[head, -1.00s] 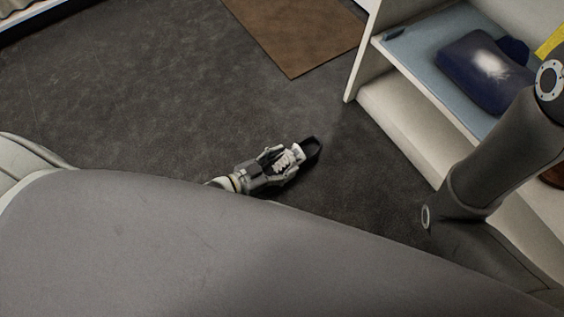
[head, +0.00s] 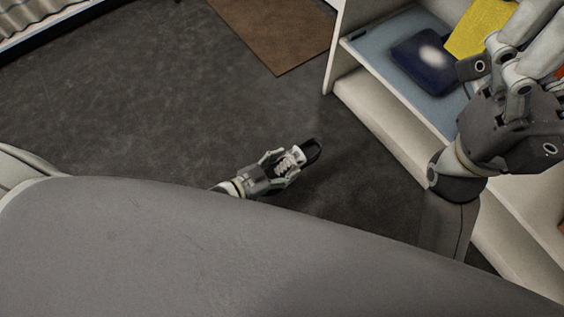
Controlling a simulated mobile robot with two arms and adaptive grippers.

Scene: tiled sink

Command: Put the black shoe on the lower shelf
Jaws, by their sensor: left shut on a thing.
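The black shoe (head: 313,150), with white on its upper, shows in the head view low over the dark carpet, near the middle. My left gripper (head: 284,164) is shut on it, and its fingers hide part of the shoe. I cannot tell whether the shoe touches the floor. A white shelf unit stands at the right, with a blue-grey shelf surface (head: 374,45) inside it, apart from the shoe. My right gripper (head: 525,65) is in front of the unit. Its fingertips are not clearly visible, so its opening cannot be told.
A dark blue item (head: 422,72) with a pale patch and a yellow item (head: 481,27) are on the shelf. A brown mat (head: 280,32) lies at the back. Dark carpet (head: 150,110) is free to the left. The unit's white side panel (head: 340,45) is an upright edge.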

